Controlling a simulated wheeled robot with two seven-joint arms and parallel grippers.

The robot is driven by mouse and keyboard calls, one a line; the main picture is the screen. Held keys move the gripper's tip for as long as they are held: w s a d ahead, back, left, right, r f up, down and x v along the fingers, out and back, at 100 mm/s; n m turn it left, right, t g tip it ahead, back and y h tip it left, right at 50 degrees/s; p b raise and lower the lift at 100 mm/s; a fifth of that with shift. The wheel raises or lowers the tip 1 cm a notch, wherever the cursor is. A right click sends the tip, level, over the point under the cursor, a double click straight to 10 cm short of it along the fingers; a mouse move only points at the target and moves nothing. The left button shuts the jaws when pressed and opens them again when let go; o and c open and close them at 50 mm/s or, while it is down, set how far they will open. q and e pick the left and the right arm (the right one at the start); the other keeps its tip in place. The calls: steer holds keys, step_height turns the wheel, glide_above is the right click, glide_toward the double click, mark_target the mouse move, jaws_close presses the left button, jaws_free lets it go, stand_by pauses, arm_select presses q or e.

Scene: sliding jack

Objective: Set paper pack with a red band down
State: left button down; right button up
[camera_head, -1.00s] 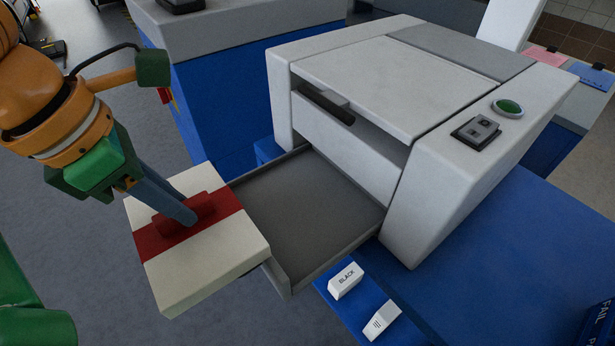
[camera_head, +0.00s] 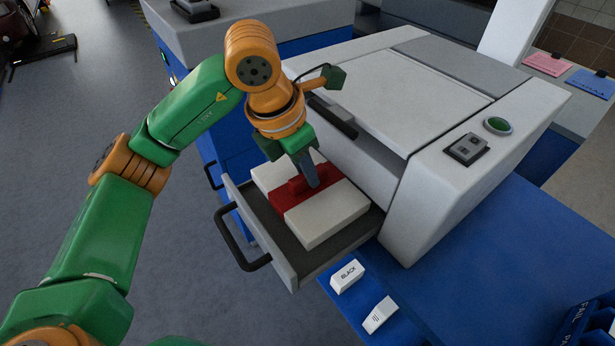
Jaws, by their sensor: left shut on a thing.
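The paper pack with a red band (camera_head: 333,216) is a white block in or just above the open grey drawer (camera_head: 287,262) of the printer. My left gripper (camera_head: 309,186) is shut on the red raised grip on top of the pack. The pack looks level and within the drawer's walls. I cannot tell whether its underside touches the drawer floor. My right gripper is out of view.
The white printer (camera_head: 400,100) stands on a blue table (camera_head: 480,270), with a green button (camera_head: 497,125) on top. A white block marked BLACK (camera_head: 347,276) and another white block (camera_head: 380,315) lie right of the drawer. The drawer's dark handle (camera_head: 240,240) sticks out at the left.

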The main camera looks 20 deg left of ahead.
mark_target(303, 176)
arm_select(q)
steer(key=p+x, duration=0.2)
steer(key=x, duration=0.1)
steer(key=shift+s+a+f, duration=0.15)
steer(key=shift+f, duration=0.1)
steer(key=shift+f+b, duration=0.4)
steer(key=shift+b, duration=0.15)
steer(key=c, duration=0.8)
jaws_free()
steer(key=shift+r, duration=0.1)
steer(key=shift+o, duration=0.2)
steer(key=shift+s+r, duration=0.1)
steer(key=shift+r, duration=0.35)
steer(key=v, duration=1.1)
steer(key=shift+s+a+r, duration=0.15)
